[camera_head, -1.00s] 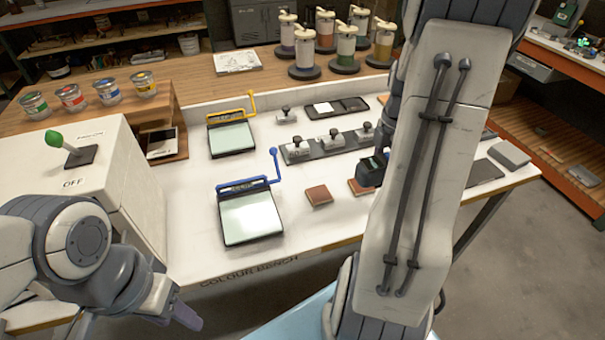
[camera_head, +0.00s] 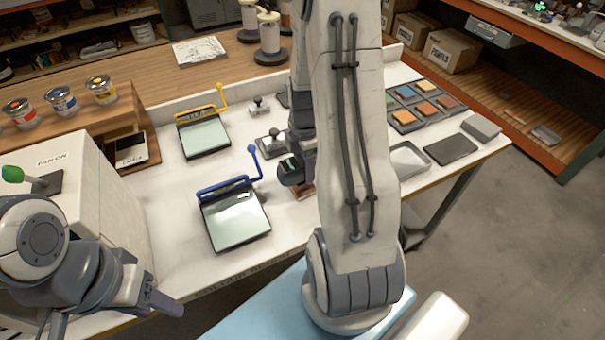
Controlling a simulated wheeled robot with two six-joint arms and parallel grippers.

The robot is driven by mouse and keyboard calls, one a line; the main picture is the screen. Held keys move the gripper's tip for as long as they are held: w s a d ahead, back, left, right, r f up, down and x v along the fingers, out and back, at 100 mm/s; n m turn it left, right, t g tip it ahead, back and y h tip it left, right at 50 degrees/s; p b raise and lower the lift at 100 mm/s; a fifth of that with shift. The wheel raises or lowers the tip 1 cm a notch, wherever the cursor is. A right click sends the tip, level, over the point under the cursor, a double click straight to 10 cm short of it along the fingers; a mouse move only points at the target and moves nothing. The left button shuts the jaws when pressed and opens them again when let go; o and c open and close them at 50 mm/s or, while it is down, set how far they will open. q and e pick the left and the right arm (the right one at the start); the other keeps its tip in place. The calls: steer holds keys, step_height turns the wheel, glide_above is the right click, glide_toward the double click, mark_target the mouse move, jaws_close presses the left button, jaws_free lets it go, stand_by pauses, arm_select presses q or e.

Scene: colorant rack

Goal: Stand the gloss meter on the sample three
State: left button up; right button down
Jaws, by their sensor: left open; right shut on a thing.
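My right gripper (camera_head: 297,160) is shut on a small dark block, which looks like the gloss meter (camera_head: 290,173). It is over or just beside a reddish-brown sample tile (camera_head: 303,192) on the white bench. Only an edge of that tile shows, and I cannot tell whether the meter touches it. No number is readable on the tile, so I cannot tell if it is sample three. My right arm hides the bench just to the right. My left gripper (camera_head: 165,303) is open and empty, low at the left by the bench's front edge.
A blue-handled frame with a glass plate (camera_head: 238,220) stands left of the meter, a yellow-handled one (camera_head: 204,138) behind it. A rack of coloured tiles (camera_head: 403,119), a dark tray (camera_head: 450,149) and a pale tray (camera_head: 410,160) lie right. A white box (camera_head: 95,190) stands left.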

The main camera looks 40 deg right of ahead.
mark_target(303, 178)
step_height(303, 178, down, 4)
steer(key=shift+a+r+p, duration=0.1)
steer(key=shift+r+p, duration=0.05)
steer(key=shift+p, duration=0.35)
steer(key=shift+f, duration=0.2)
steer(key=shift+f, duration=0.2)
steer(key=shift+c, duration=0.2)
jaws_free()
steer(key=shift+r, duration=0.1)
